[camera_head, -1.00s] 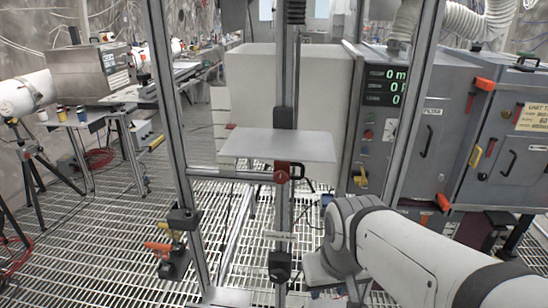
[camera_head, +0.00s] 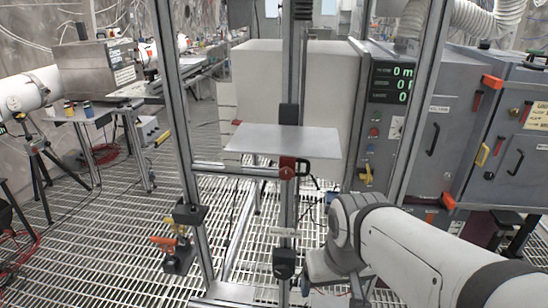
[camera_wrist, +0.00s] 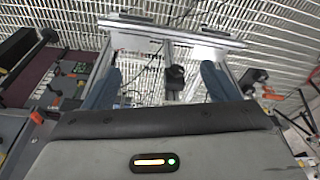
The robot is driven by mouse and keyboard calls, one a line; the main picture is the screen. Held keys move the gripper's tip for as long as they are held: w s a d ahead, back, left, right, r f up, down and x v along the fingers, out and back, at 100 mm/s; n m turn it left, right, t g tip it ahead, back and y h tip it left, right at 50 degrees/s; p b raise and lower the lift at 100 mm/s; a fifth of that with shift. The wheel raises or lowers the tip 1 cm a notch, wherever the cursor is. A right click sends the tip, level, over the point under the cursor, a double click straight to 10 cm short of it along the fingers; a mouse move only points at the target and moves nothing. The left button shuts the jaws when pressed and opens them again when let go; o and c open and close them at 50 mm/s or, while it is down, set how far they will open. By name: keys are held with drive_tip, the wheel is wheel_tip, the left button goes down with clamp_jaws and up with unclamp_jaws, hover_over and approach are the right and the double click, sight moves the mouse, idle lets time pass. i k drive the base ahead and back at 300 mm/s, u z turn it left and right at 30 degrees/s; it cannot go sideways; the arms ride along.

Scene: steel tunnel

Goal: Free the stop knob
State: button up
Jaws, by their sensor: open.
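A black clamp-like block (camera_head: 284,262), which may be the stop knob, sits low on the upright metal rail in the head view. In the wrist view a black block (camera_wrist: 174,76) on a rail shows between my fingers; it looks like the same part. A red round knob (camera_head: 287,172) sits higher, just under the grey plate (camera_head: 290,141). My gripper (camera_wrist: 158,82) is open, with its two blue-grey fingers apart and nothing held. I cannot tell how far the fingers are from the block. In the head view my arm hides most of the gripper.
A metal frame post (camera_head: 177,120) stands left of the rail, with an orange-handled fitting (camera_head: 172,248) low beside it. Grey cabinets (camera_head: 440,130) with a green display stand at right. A bench (camera_head: 110,110) stands at left.

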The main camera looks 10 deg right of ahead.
sight(285, 174)
drive_tip(key=z, duration=1.95)
drive_tip(key=k, duration=1.75)
drive_tip(key=u, duration=1.8)
drive_tip(key=i, duration=1)
drive_tip(key=u, duration=0.1)
